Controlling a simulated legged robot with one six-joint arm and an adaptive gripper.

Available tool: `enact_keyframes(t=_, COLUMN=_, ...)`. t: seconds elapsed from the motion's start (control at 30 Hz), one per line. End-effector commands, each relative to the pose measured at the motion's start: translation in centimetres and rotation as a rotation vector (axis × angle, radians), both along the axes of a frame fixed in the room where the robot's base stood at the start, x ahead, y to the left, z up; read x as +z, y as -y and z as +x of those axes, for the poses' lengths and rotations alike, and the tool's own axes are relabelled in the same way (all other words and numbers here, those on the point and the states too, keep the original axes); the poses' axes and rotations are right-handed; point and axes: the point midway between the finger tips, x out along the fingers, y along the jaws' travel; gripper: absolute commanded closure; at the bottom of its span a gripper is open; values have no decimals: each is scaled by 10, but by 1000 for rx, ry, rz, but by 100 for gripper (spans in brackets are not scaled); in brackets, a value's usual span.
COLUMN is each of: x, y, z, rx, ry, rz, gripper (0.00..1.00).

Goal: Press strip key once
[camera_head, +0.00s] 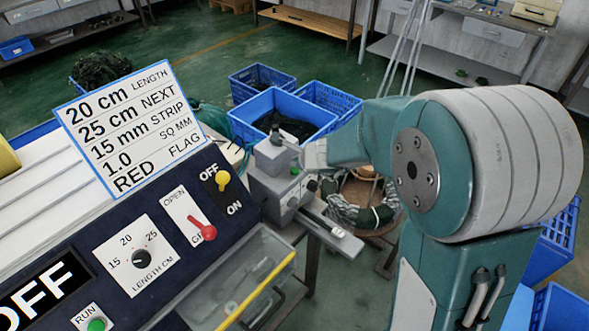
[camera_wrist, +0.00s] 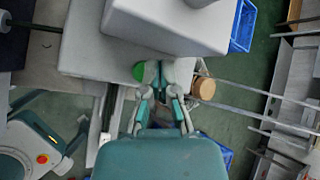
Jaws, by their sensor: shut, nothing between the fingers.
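A grey machine block (camera_head: 278,190) stands beyond the right end of the dark control panel and carries a small green button (camera_head: 295,171). No label on this button is readable. In the wrist view a green round button (camera_wrist: 139,71) shows at the left of my fingertips, partly hidden by them. My gripper (camera_wrist: 161,72) is shut and empty, with its tips at the edge of the grey block (camera_wrist: 165,25). Whether the tips touch the button cannot be told. In the head view my arm reaches left to the block, and the fingertips are hard to make out.
A settings card (camera_head: 130,125) reads 15 mm strip. The panel has a yellow OFF/ON switch (camera_head: 223,179), a red lever (camera_head: 207,231), a length dial (camera_head: 141,258) and a green RUN button (camera_head: 96,325). A tan cylinder (camera_wrist: 204,88) is right of my fingers. Blue crates (camera_head: 283,108) stand behind.

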Motion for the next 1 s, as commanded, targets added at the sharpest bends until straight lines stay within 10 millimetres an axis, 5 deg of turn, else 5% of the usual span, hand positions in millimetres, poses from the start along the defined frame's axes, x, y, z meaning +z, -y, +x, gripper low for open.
enact_keyframes(t=0.67, x=48, y=0, z=1, rx=1, ry=3, rz=0, gripper=100)
enact_keyframes(t=1.0, x=50, y=0, z=0, rx=-1, ry=1, rz=1, gripper=100)
